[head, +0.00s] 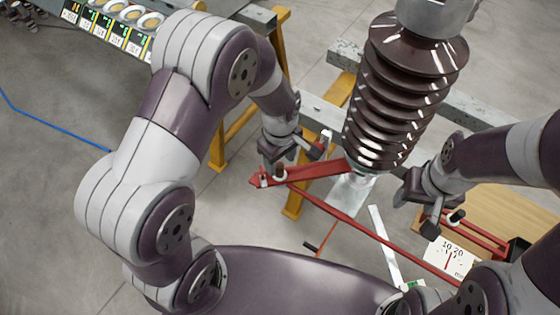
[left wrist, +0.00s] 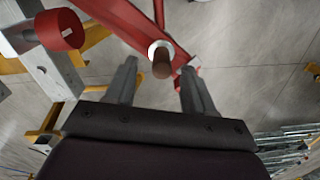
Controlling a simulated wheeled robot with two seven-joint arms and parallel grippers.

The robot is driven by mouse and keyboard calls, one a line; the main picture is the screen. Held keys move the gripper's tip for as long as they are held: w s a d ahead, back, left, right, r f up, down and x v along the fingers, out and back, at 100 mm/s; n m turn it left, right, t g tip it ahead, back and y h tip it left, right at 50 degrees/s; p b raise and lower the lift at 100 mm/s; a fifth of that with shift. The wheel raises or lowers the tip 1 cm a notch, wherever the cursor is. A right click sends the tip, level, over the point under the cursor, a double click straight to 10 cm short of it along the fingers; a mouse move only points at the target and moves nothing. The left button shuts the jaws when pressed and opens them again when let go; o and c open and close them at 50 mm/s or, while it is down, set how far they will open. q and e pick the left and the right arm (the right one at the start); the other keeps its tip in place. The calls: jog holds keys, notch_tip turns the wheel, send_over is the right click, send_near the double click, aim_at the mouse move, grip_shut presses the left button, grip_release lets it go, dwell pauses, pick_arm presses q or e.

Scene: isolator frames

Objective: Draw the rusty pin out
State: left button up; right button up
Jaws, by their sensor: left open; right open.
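The rusty pin (left wrist: 161,68) shows in the left wrist view as a brown round end within a pale ring, at a joint of the red linkage (left wrist: 180,48). In the head view the red arm (head: 318,172) reaches left from under the brown insulator (head: 405,90), with a pale collar (head: 280,173) near its left end. My left gripper (head: 297,160) is open over this joint. In the left wrist view its fingers (left wrist: 160,68) stand either side of the pin, apart from it. My right gripper (head: 430,212) is open and empty, right of the insulator's foot.
A long red rod (head: 375,234) slopes from the joint to the lower right. A wooden surface (head: 500,208) with a white dial card (head: 450,257) lies at right. Grey beams (head: 485,128) on yellow legs (head: 232,133) stand around. A blue cable (head: 60,128) lies on the floor.

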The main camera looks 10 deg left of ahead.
aim_at(280, 165)
pick_arm(q)
notch_tip(280, 165, down, 2)
jog(key=shift+s+a+f, duration=0.1)
jog(key=shift+s+f, duration=0.05)
jog(key=shift+f, duration=0.35)
grip_shut()
jog(key=shift+r+p, duration=3.15)
jog(key=shift+r, duration=0.2)
